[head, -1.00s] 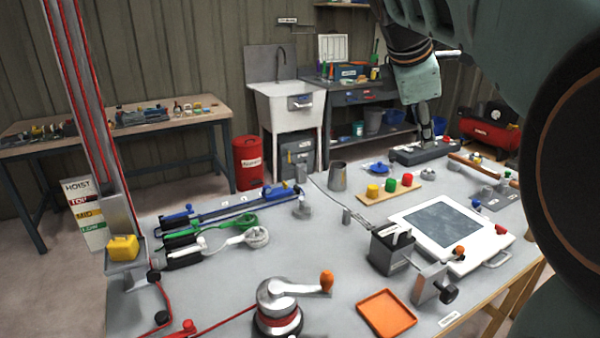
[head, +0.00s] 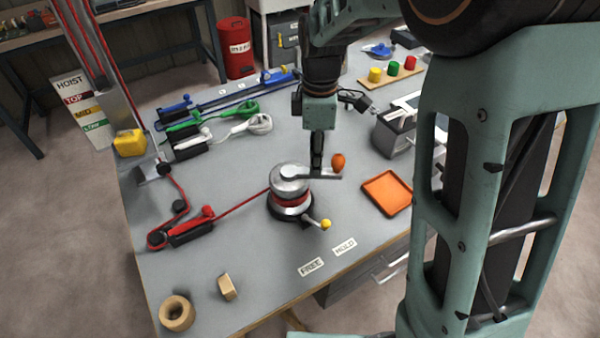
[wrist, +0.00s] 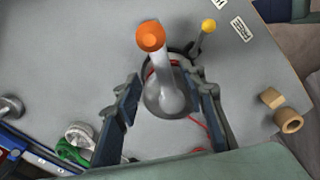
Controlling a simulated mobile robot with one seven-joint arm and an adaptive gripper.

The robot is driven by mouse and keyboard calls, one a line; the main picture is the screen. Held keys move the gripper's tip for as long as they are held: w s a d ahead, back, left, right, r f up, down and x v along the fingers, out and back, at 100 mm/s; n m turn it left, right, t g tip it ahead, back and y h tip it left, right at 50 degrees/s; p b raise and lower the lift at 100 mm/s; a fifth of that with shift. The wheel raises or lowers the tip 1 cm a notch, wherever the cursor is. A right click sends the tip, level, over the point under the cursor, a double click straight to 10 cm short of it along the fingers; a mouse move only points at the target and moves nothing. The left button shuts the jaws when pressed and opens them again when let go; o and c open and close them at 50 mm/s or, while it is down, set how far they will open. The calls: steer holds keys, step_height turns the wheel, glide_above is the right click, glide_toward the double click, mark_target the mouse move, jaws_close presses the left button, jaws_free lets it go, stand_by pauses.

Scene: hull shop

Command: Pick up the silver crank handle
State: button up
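The silver crank handle (head: 325,175) sits on top of the round winch drum (head: 291,203) on the grey bench, its arm pointing right to an orange knob (head: 338,162). My gripper (head: 317,168) points down over the crank arm in the head view. In the wrist view my gripper (wrist: 170,87) is open, with one finger on each side of the crank handle (wrist: 166,80) and gaps showing on both sides. The orange knob (wrist: 150,36) lies beyond the fingertips. Fingertip height against the crank is hard to tell.
A short lever with a yellow ball (head: 326,224) sticks out of the winch base. A red line runs left to a red-handled clamp (head: 192,228). An orange tray (head: 387,193) lies to the right. FREE (head: 311,267) and HOLD labels lie in front.

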steer(key=f, duration=0.5)
steer(key=shift+s+a, duration=0.1)
steer(key=shift+s, duration=0.1)
steer(key=shift+c, duration=0.5)
jaws_close()
